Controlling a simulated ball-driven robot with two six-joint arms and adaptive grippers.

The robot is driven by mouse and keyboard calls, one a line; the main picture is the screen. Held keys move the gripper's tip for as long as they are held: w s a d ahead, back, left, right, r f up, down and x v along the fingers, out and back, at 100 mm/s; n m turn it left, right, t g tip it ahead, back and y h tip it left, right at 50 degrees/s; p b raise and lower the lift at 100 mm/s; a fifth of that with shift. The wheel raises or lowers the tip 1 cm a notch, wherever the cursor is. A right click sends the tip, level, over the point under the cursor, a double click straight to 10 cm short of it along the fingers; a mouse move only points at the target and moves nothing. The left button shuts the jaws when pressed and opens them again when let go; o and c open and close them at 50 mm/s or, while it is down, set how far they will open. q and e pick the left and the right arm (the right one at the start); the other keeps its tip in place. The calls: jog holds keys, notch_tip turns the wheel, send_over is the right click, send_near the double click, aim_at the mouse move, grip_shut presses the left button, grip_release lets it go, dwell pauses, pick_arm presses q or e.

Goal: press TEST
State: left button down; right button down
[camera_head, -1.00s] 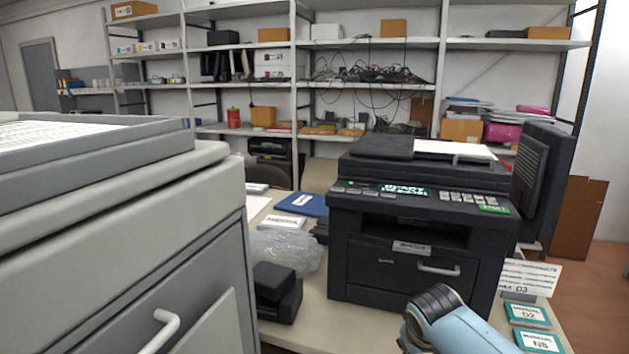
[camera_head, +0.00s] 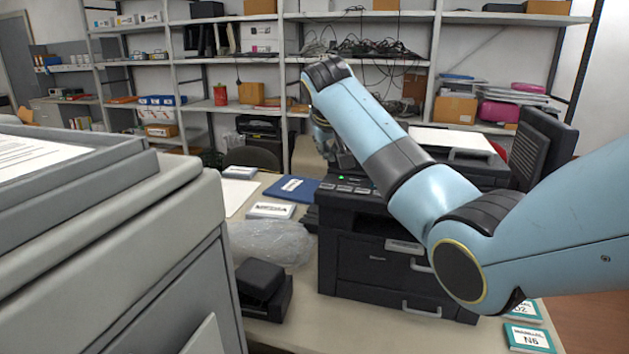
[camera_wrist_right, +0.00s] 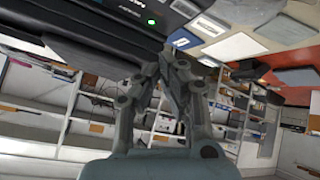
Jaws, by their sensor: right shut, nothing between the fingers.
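The black printer (camera_head: 345,262) stands on the table. Its control panel shows a lit green light (camera_head: 341,178) and a row of grey buttons (camera_head: 345,188); my right arm hides the display and the right part of the panel. No TEST label is readable. My right gripper (camera_head: 333,160) is at the panel's back left, partly hidden by its own arm. In the wrist view the right gripper (camera_wrist_right: 174,58) is shut and empty, its tips close to the panel edge by the green light (camera_wrist_right: 151,21). I cannot tell whether it touches. My left gripper is out of view.
A large grey machine (camera_head: 150,250) fills the left. A black stapler-like device (camera_head: 262,288), bubble wrap (camera_head: 268,242) and a blue folder (camera_head: 292,189) lie left of the printer. Teal-edged cards (camera_head: 528,338) lie at the right front. Shelves stand behind.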

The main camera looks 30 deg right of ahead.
jog(key=w+r, duration=0.2)
jog(key=r, duration=0.1)
jog(key=shift+d+r, duration=0.1)
jog(key=shift+r, duration=0.1)
jog(key=shift+f, duration=0.1)
jog(key=b, duration=0.8)
send_over(327, 186)
notch_tip(327, 186, down, 7)
jog(key=shift+w+f, duration=0.1)
jog(key=shift+f, duration=0.7)
jog(key=shift+f, duration=0.2)
jog(key=shift+f+p, duration=0.1)
jog(key=shift+p, duration=0.25)
jog(key=shift+f, duration=0.15)
